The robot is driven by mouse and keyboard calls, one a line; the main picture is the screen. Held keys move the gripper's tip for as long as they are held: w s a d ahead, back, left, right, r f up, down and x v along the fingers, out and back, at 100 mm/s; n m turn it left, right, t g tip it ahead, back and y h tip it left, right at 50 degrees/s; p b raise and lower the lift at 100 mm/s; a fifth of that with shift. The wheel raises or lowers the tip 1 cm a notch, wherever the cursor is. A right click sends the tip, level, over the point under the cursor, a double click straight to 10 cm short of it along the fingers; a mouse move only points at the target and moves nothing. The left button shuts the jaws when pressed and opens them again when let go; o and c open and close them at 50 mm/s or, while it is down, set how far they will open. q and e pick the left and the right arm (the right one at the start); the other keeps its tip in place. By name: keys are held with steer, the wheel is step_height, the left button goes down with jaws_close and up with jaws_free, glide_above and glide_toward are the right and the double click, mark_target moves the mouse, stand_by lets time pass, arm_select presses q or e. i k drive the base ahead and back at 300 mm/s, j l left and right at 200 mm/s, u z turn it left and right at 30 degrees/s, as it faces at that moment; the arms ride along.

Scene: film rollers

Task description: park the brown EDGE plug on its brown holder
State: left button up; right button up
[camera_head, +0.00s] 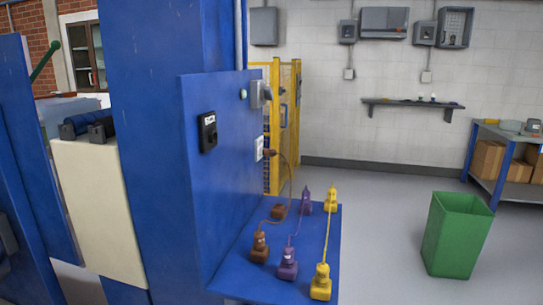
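A brown plug (269,153) sits at a white socket (259,147) on the side of the blue panel. A thin brown cord hangs from it in a curve towards the blue shelf. A low brown block (278,212), which looks like the brown holder, is at the back left of the shelf with no upright plug showing on it. Another brown piece (260,247) with a cord stands at the front left of the shelf. I cannot read an EDGE label. Neither of my grippers shows in this view.
The blue shelf (240,282) also carries purple pieces (288,265) and yellow pieces (320,283), front and back, joined by cords. A black labelled box (208,132) is on the blue panel (225,180). A green bin (457,235) stands right; the grey floor between is clear.

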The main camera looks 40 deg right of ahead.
mark_target(269, 153)
steer(key=k, duration=0.6)
steer(key=u, duration=1.2)
steer(key=k+l, duration=0.1)
steer(key=l, duration=0.45)
steer(key=k+l, duration=0.1)
steer(key=l, duration=1)
steer(key=k+l, duration=0.15)
steer(key=l, duration=0.4)
steer(key=k+l, duration=0.1)
steer(key=l, duration=0.45)
steer(key=k+l, duration=0.1)
steer(key=l, duration=0.5)
